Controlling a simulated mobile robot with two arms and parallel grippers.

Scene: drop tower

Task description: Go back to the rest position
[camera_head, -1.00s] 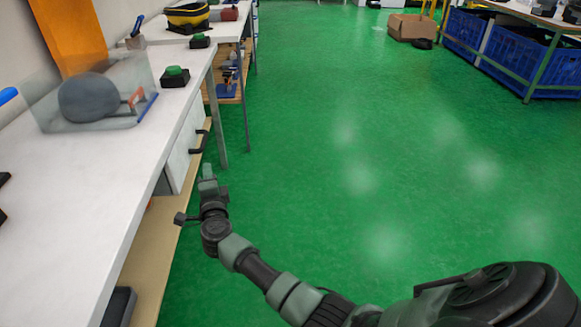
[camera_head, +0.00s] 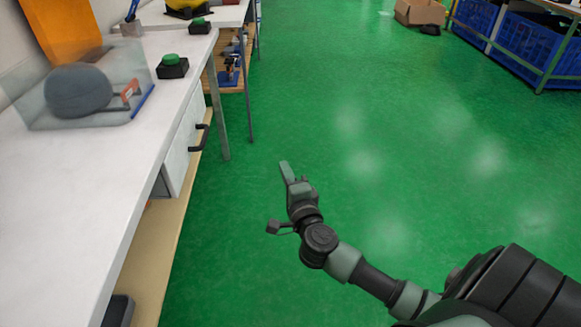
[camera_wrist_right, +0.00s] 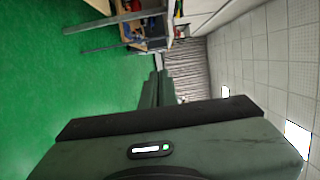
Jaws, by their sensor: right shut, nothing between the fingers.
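My right gripper (camera_head: 286,172) is in the head view, over the green floor to the right of the white workbench, apart from it. Its fingers are together with nothing between them. In the right wrist view the closed fingers (camera_wrist_right: 158,88) point away from the camera, with floor on the left side and ceiling on the right side of that picture. My left gripper is in neither view.
The white workbench (camera_head: 75,205) runs along the left, with a drawer handle (camera_head: 201,137) on its side. On it are a clear box with a dark grey ball (camera_head: 78,90) and a green button (camera_head: 172,61). Blue crates (camera_head: 533,47) stand at the far right.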

